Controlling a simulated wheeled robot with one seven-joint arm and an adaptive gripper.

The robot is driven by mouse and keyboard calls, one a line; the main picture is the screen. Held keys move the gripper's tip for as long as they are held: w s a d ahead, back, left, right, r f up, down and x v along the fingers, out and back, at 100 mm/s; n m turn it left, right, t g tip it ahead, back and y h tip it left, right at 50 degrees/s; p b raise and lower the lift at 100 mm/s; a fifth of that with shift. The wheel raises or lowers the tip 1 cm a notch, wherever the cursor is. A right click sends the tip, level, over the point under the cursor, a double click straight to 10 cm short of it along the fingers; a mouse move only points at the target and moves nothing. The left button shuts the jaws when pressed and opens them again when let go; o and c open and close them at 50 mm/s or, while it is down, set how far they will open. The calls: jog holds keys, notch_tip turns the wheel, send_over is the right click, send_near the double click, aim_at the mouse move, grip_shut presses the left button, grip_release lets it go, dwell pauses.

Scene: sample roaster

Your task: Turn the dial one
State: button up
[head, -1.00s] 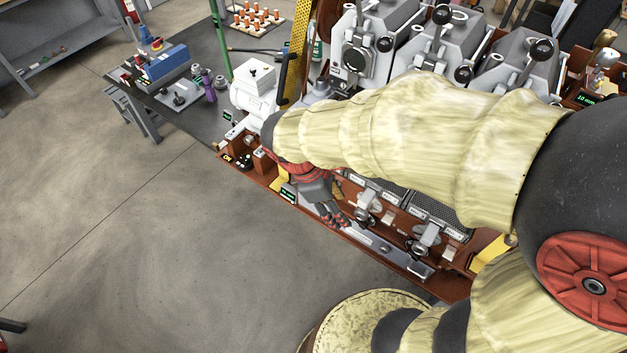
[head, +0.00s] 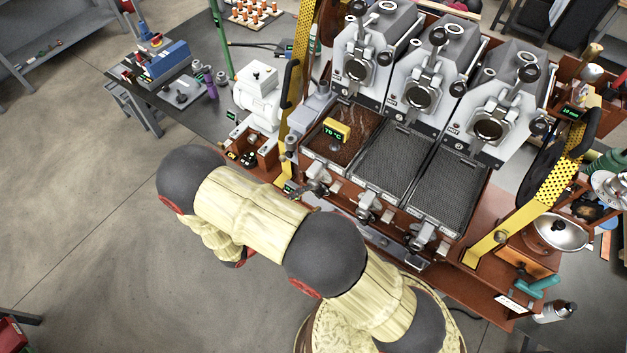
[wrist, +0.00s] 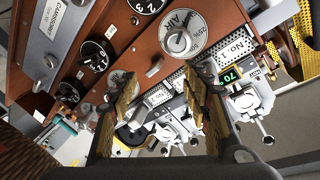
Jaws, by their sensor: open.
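In the wrist view a brown panel carries several round dials. A large pale dial marked AIR (wrist: 178,42) is just beyond and above my fingertips. A black dial with white marks (wrist: 95,58) is to its left, and another black numbered dial (wrist: 147,5) is cut off by the top edge. I cannot tell which is dial one. My gripper (wrist: 160,80) is open and empty, with its two yellowish fingers apart and no dial visibly between them.
Several grey roaster units (head: 420,95) stand along the bench, with mesh trays (head: 400,160) before them. Yellow perforated posts (head: 533,217) flank the station. Open floor (head: 80,240) lies at the left.

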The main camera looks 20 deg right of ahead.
aim_at(314, 183)
jog(key=w+d+n+t, duration=0.1)
jog(key=w+n, duration=0.1)
jog(key=w+d+f+n+t, duration=0.1)
jog(key=w+d+n, duration=0.1)
jog(key=n, duration=0.1)
jog(key=w+d+f+n+t+p, duration=0.1)
jog(key=w+n, duration=0.1)
jog(key=n, duration=0.1)
jog(key=shift+w+d+t, duration=0.2)
jog(key=shift+w+t, duration=0.1)
jog(key=shift+w, duration=0.05)
jog(key=shift+c, duration=0.8)
jog(key=c, duration=1)
